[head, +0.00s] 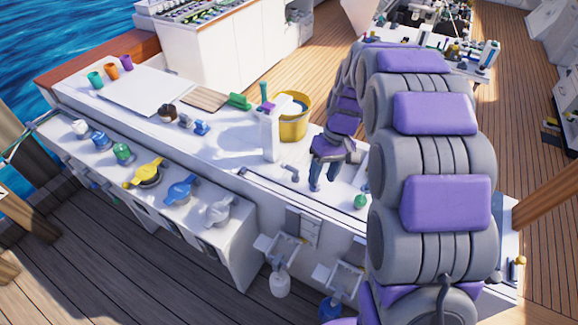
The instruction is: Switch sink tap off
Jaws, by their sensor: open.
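My arm comes in at the right and reaches away over the white counter (225,140). My gripper (322,184) points down just above the counter, with its fingers apart and nothing seen between them. A small dark tap-like fitting (290,172) lies close to the left of the gripper, apart from it. I cannot tell for sure that it is the sink tap or which way its handle is turned. A sink basin is not clearly visible; my arm hides part of the counter behind and to the right of the gripper.
A white upright block (270,138) and a yellow bucket (292,117) stand behind the gripper. A green item (360,202) is to its right. Yellow (146,174), blue (181,189) and white (217,212) valve handles sit on the lower front ledge. Wooden deck lies in front.

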